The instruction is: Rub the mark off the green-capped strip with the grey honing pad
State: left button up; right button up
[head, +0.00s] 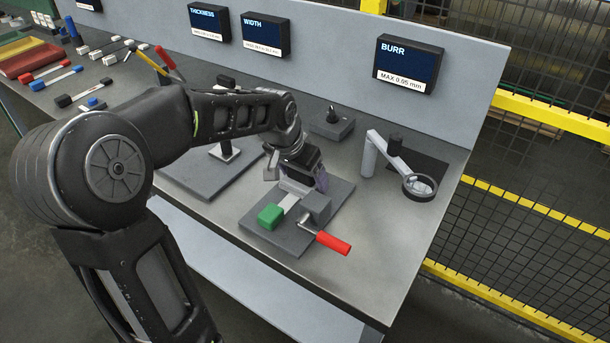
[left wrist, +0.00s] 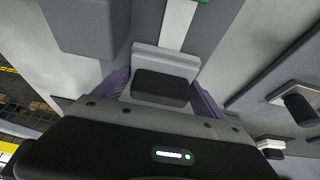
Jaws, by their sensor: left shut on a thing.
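The green-capped strip (head: 290,201) lies on a dark grey fixture plate (head: 258,226), its green cap (head: 270,216) toward the near left. In the left wrist view the pale strip (left wrist: 177,25) runs up to a sliver of green cap (left wrist: 203,1). My left gripper (head: 297,186) is low over the far end of the strip. It is shut on the grey honing pad (left wrist: 165,60), holding its dark grip block (left wrist: 160,88) between the fingers. The pad overlaps the strip; I cannot tell whether it touches. The mark is not visible. My right gripper is out of view.
A grey clamp block (head: 316,207) with a red handle (head: 333,243) stands beside the strip. A magnifier (head: 419,186) on a stand is to the right. A gauge base (head: 332,124) is behind. Loose strips and tools lie far left. The bench's front right is clear.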

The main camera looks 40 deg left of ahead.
pick_arm(q)
jog(key=shift+r+p, duration=2.55)
jog(key=shift+r, duration=1)
